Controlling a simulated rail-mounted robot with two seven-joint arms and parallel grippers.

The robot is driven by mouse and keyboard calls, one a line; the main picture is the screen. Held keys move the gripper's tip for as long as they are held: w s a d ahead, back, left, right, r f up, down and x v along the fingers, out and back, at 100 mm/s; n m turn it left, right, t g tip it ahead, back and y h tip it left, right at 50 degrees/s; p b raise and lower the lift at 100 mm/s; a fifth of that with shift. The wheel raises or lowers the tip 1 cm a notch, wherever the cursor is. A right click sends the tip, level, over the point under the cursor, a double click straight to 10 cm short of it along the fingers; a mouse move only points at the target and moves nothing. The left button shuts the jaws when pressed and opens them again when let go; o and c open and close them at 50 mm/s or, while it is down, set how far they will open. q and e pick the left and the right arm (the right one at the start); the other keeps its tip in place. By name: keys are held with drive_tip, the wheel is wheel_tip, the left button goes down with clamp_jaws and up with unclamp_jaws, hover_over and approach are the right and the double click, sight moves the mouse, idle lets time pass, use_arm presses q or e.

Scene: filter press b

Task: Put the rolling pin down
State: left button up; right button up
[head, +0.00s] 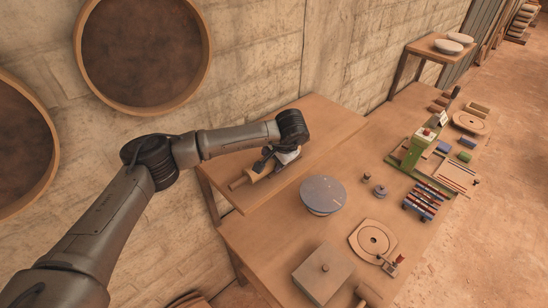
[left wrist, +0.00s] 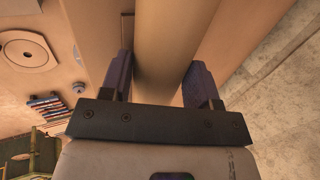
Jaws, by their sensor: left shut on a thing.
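The rolling pin (head: 257,173) is a pale wooden cylinder at the near left part of the back table (head: 318,122). One handle sticks out to the lower left. My left gripper (head: 268,162) is shut on the rolling pin's body, over that table. In the left wrist view the rolling pin (left wrist: 172,45) runs between the two dark fingers of my left gripper (left wrist: 162,85). The pin is at or very close to the wooden top; I cannot tell whether it touches. Its far end is hidden by the gripper. My right gripper is not in view.
On the front bench a round grey-blue disc (head: 323,193) stands nearest to the pin. A square slab (head: 322,273), a round-holed plate (head: 373,240) and a green press (head: 417,147) stand further along. The back table is clear to the right of the gripper.

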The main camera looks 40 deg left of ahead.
use_arm(q)
drive_tip(key=shift+f, duration=0.1)
drive_tip(key=o, duration=1.3)
drive_tip(key=shift+c, duration=0.2)
